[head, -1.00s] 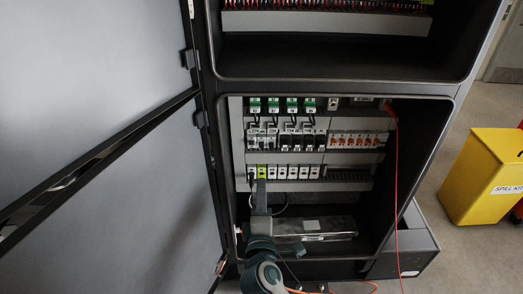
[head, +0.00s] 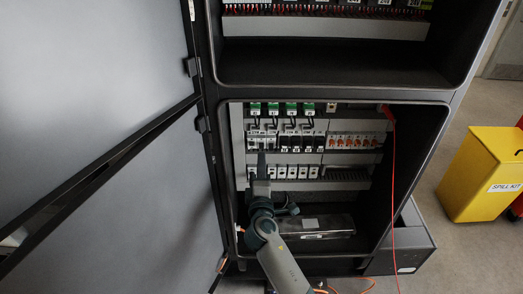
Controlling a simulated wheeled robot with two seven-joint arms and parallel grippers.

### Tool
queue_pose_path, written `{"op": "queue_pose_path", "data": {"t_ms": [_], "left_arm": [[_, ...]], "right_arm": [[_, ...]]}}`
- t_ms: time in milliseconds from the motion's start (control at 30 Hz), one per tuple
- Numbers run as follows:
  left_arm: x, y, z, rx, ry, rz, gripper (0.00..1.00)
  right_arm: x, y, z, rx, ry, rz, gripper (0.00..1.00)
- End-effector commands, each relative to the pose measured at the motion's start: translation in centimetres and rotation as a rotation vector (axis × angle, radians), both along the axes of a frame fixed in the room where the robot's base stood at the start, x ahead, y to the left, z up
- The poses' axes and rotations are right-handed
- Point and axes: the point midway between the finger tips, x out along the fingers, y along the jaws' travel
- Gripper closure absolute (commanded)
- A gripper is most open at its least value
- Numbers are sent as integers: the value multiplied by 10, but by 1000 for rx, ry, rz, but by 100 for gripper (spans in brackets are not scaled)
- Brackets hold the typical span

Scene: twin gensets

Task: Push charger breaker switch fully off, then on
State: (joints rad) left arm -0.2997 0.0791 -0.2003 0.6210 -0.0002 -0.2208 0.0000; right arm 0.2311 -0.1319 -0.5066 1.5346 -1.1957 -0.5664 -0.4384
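My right gripper (head: 262,157) reaches up from below into the open lower cabinet bay. Its dark fingers show as one narrow column with no visible gap. The tip overlaps the white breakers (head: 255,140) at the left of the middle breaker row. I cannot tell whether it touches a switch. Black breakers (head: 308,143) stand to the right in the same row, then small orange-red switches (head: 354,142). A lower row of white breakers (head: 295,172) is partly hidden by the gripper. Labels are too small to read, so I cannot tell which is the charger breaker. My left gripper is not in view.
The cabinet door (head: 130,190) stands open at the left. A dark box (head: 325,226) lies on the bay floor. A red cable (head: 395,200) hangs down the bay's right side. A yellow spill-kit bin (head: 482,178) stands on the floor at the right.

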Motion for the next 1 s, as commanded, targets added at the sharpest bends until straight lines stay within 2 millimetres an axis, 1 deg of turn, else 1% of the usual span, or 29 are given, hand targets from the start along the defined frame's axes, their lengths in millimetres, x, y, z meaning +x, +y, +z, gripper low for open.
{"op": "queue_pose_path", "data": {"t_ms": [33,200,400,600,833,867,900,967,1000], "left_arm": [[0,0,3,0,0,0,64],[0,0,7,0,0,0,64],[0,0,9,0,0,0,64],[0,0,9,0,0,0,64],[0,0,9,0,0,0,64],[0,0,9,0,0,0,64],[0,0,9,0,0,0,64],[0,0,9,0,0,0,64],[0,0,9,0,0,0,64]], "right_arm": [[9,0,2,-1,0,0,74],[35,1,2,-1,0,1,74],[54,1,1,0,-1,1,74],[60,0,0,1,0,1,74],[60,0,0,1,0,1,74],[60,0,0,1,0,1,77],[60,0,0,1,0,1,86],[60,0,0,1,0,1,100],[60,0,0,1,0,1,100]]}}
